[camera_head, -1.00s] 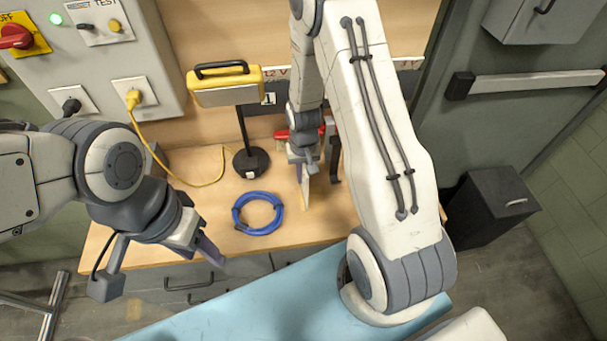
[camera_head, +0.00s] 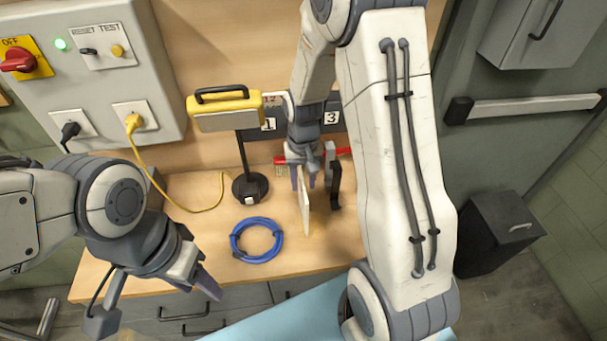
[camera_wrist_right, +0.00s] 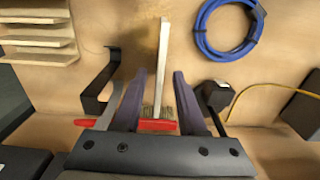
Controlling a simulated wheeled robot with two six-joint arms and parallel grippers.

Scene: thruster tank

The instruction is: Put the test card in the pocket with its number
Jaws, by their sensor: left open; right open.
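A thin pale card (camera_head: 305,208), probably the test card, stands on edge on the workbench (camera_head: 335,238). It is nearly edge-on, so its number cannot be read. My right gripper (camera_head: 303,182) is open just above it. In the right wrist view the card (camera_wrist_right: 163,50) runs between the two spread fingers (camera_wrist_right: 159,76), apparently apart from both. A dark panel with labels 1 (camera_head: 268,124) and 3 (camera_head: 331,118) is on the back wall; my right arm hides part of it. My left gripper (camera_head: 208,284) is open and empty at the bench's front left.
A blue cable coil (camera_head: 257,240) lies left of the card. A black bracket (camera_head: 335,185) and a red-handled tool (camera_wrist_right: 155,125) are close to the right gripper. Wooden shelves (camera_wrist_right: 38,35) show in the wrist view.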

